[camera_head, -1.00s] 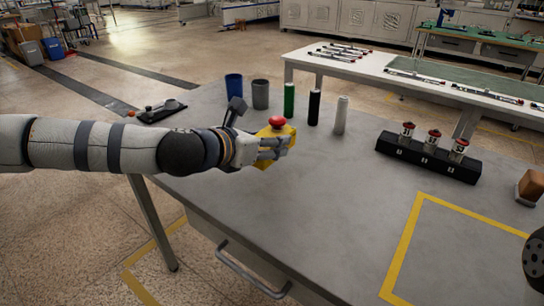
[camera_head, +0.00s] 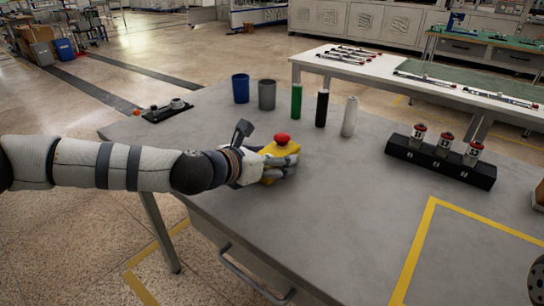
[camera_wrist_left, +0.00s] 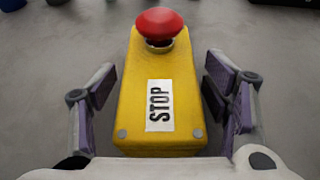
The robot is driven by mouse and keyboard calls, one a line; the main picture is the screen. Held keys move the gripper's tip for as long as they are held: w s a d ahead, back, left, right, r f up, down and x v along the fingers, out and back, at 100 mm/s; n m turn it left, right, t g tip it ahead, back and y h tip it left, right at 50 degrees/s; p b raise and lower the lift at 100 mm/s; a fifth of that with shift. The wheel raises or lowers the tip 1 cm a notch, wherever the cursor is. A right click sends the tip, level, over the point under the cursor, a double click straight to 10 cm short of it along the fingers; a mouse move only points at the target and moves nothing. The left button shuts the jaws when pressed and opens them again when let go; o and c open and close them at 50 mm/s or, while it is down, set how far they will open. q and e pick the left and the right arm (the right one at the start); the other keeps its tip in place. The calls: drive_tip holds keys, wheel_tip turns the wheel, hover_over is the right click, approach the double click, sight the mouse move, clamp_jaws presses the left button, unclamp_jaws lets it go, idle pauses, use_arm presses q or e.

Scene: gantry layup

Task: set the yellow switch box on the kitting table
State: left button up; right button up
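The yellow switch box (camera_head: 268,152), with a red mushroom button on top, rests on the grey table (camera_head: 260,215), near its left side. In the left wrist view the box (camera_wrist_left: 160,100) shows its STOP label, upright between the fingers. My left gripper (camera_head: 284,163) reaches it from the left. Its purple-padded fingers (camera_wrist_left: 160,88) stand on both sides of the box, with a visible gap at the left finger and a narrow one at the right. The underside of the box is hidden.
Behind the box stand a blue cup (camera_head: 240,89), a grey cup (camera_head: 267,95), and green (camera_head: 297,100), black (camera_head: 322,108) and white (camera_head: 349,116) cylinders. A black rack (camera_head: 440,164) is at right. The yellow-outlined area (camera_head: 470,250) at front right looks clear.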

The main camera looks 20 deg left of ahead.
use_arm(q)
drive_tip(key=shift+r, duration=0.2)
drive_tip(key=p+v, duration=0.1)
drive_tip(key=v, duration=1)
drive_tip(key=shift+s+a+r+p, duration=0.1)
drive_tip(key=shift+r+p, duration=0.15)
drive_tip(key=shift+p, duration=0.15)
drive_tip(key=shift+s+a, duration=0.1)
drive_tip(key=shift+s, duration=0.25)
use_arm(e)
drive_tip(key=shift+w+r+t, duration=0.4)
drive_tip(key=shift+w+r, duration=0.6)
drive_tip(key=shift+r, duration=0.05)
